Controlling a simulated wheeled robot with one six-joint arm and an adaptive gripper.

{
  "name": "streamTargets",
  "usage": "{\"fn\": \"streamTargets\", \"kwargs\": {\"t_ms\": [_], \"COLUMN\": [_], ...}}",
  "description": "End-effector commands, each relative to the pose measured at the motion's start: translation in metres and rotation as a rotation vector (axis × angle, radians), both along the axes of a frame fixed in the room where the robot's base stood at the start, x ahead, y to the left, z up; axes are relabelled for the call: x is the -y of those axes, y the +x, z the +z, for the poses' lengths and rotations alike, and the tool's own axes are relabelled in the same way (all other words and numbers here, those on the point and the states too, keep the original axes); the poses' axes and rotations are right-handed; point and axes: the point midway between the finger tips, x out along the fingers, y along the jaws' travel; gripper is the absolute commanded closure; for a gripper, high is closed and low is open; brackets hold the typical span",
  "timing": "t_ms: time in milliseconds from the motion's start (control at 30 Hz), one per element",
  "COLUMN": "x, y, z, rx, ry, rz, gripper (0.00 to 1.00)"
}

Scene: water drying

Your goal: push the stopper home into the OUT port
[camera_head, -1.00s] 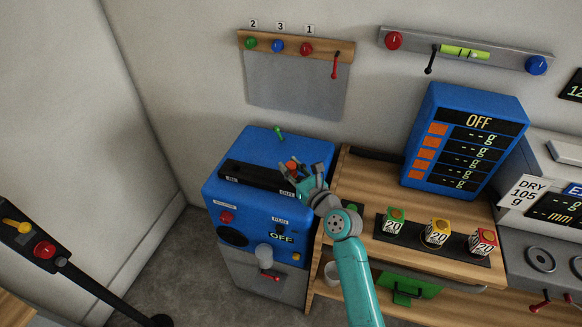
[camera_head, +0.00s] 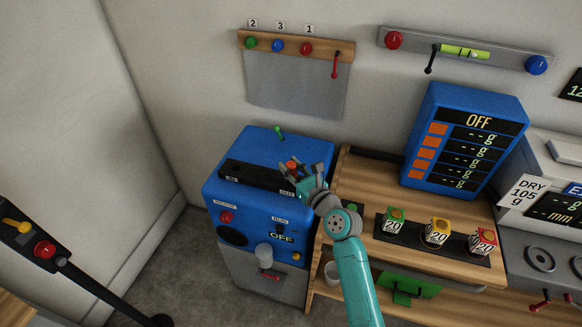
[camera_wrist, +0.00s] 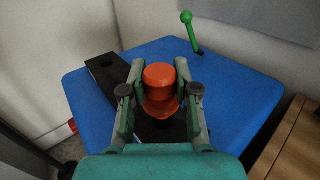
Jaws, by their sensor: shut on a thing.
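My gripper (camera_head: 302,173) is over the right end of the black port block on top of the blue machine (camera_head: 225,192), beside the OUT label (camera_head: 286,193). It is shut on the orange stopper (camera_head: 292,165). In the wrist view, the stopper (camera_wrist: 160,88) stands between my two fingers (camera_wrist: 160,93), its round top facing the camera. Its lower end meets the dark block (camera_wrist: 104,70) area. The OUT port itself is hidden under the stopper and fingers, so I cannot tell how deep the stopper sits.
A green-knobbed lever (camera_head: 279,132) rises from the machine top behind the block; it also shows in the wrist view (camera_wrist: 190,30). A wooden bench (camera_head: 350,180) with several small labelled blocks stands to the right. A blue display box (camera_head: 465,140) reads OFF.

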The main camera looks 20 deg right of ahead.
Motion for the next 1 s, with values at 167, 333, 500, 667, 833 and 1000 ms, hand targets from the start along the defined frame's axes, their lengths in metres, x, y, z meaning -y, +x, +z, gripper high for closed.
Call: {"fn": "streamTargets", "kwargs": {"t_ms": [167, 333, 500, 667, 833, 1000], "x": [0.0, 0.0, 0.0, 0.0, 0.0, 0.0], "y": [0.0, 0.0, 0.0, 0.0, 0.0, 0.0], "z": [-0.002, -0.006, -0.01, -0.013, -0.017, -0.02], "rx": [0.0, 0.0, 0.0, 0.0, 0.0, 0.0], "ry": [0.0, 0.0, 0.0, 0.0, 0.0, 0.0], "rz": [0.0, 0.0, 0.0, 0.0, 0.0, 0.001], "gripper": [0.99, 0.99, 0.99, 0.99, 0.99, 0.99]}}
